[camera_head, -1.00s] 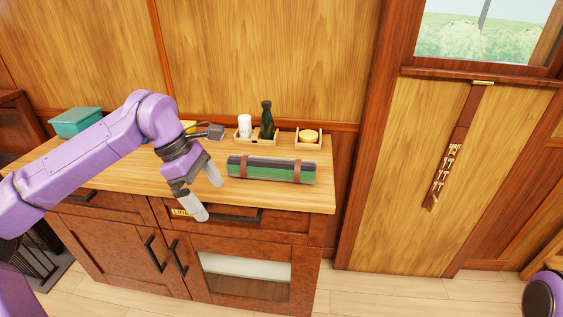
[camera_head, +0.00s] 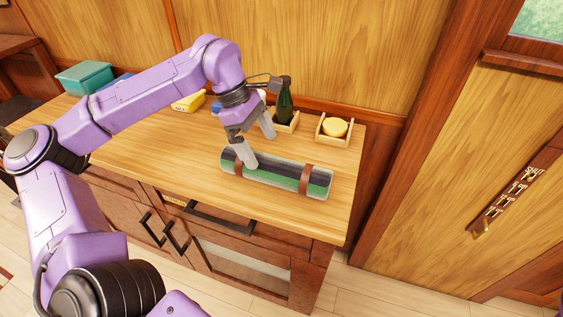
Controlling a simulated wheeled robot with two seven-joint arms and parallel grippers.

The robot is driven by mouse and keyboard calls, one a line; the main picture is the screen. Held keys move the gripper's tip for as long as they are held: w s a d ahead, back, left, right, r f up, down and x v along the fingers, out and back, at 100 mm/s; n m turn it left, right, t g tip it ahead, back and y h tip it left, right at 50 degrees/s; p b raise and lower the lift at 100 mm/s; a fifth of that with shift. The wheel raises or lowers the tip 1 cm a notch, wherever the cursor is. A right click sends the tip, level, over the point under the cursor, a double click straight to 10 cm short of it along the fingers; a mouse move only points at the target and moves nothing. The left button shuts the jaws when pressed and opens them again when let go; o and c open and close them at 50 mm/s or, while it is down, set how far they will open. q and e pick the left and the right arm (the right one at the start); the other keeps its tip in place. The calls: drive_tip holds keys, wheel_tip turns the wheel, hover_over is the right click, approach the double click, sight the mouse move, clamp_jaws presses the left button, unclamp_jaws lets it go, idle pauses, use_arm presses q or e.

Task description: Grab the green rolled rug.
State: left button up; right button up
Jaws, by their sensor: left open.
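The green rolled rug (camera_head: 284,177) lies on the wooden counter top, near its right front part. It is a green and dark striped roll with two brown straps, one near each end. My left gripper (camera_head: 257,146) is open, with its fingers pointing down at the rug's left half. One finger overlaps the rug near the left strap in the picture; the other shows just behind the rug. I cannot tell whether either finger touches it. The rug's right half shows clearly. My right gripper is not in view.
Behind the rug stand a dark green bottle (camera_head: 285,101) in a wooden holder and a yellow round item (camera_head: 335,127) in a small wooden box. A teal box (camera_head: 84,77) and a yellow packet (camera_head: 188,102) are further left. The counter (camera_head: 150,160) is bare left of the rug.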

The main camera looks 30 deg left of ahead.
sight(271, 159)
use_arm(q)
drive_tip(key=x, duration=0.8)
drive_tip(key=shift+w+d, duration=0.15)
drive_tip(key=shift+d, duration=0.1)
drive_tip(key=c, duration=1.3)
drive_tip(key=shift+c, duration=0.2)
drive_tip(key=shift+r, duration=0.1)
